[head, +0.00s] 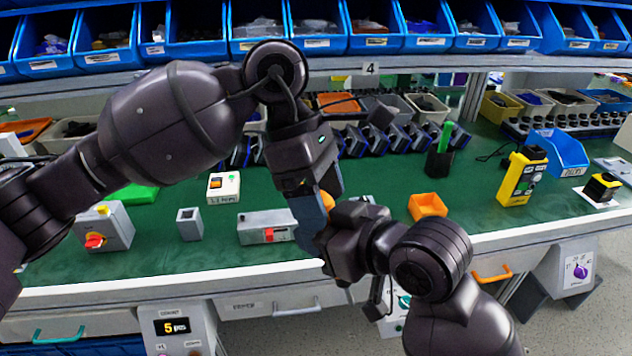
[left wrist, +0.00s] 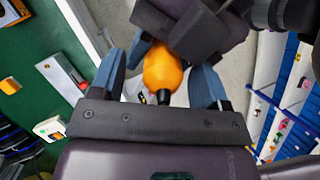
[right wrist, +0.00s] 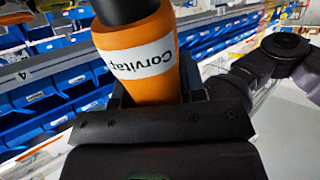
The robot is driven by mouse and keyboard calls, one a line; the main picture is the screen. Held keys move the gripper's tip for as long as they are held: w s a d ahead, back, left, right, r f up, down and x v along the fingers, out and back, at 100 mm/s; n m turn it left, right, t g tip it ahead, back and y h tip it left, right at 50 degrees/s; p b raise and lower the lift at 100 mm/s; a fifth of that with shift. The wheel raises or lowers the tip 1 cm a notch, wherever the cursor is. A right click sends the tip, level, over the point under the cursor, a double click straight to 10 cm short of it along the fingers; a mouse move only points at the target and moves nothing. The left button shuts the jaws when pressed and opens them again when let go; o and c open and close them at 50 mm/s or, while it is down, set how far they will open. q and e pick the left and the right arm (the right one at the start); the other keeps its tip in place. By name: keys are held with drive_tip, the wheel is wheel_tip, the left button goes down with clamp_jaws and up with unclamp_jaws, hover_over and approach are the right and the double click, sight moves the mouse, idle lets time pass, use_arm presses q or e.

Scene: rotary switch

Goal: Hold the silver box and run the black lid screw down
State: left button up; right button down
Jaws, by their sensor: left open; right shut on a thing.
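A long silver box (head: 256,229) with a red part lies near the front of the green bench; it also shows in the left wrist view (left wrist: 58,80). My right gripper (right wrist: 158,95) is shut on an orange screwdriver-like tool (right wrist: 150,55) with a white label. The tool shows partly in the head view (head: 327,200). My left gripper (left wrist: 158,78) is open, and the orange tool (left wrist: 163,72) appears between its fingers; contact cannot be told. In the head view both grippers meet just right of the silver box.
A small grey box (head: 190,225) and a grey box with a red knob (head: 118,228) stand to the left. An orange bin (head: 428,206) and yellow device (head: 522,178) stand to the right. Blue bins (head: 320,42) line the shelf behind. Green bench surface is bare between items.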

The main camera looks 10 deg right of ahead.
use_arm(q)
drive_tip(key=c, duration=1.1)
use_arm(e)
drive_tip(key=shift+s+r, duration=0.1)
use_arm(q)
drive_tip(key=o, duration=1.1)
drive_tip(key=shift+w, duration=0.1)
drive_tip(key=shift+c, duration=0.2)
use_arm(e)
drive_tip(key=shift+a, duration=0.1)
use_arm(q)
drive_tip(key=shift+o, duration=0.2)
drive_tip(key=shift+r, duration=0.15)
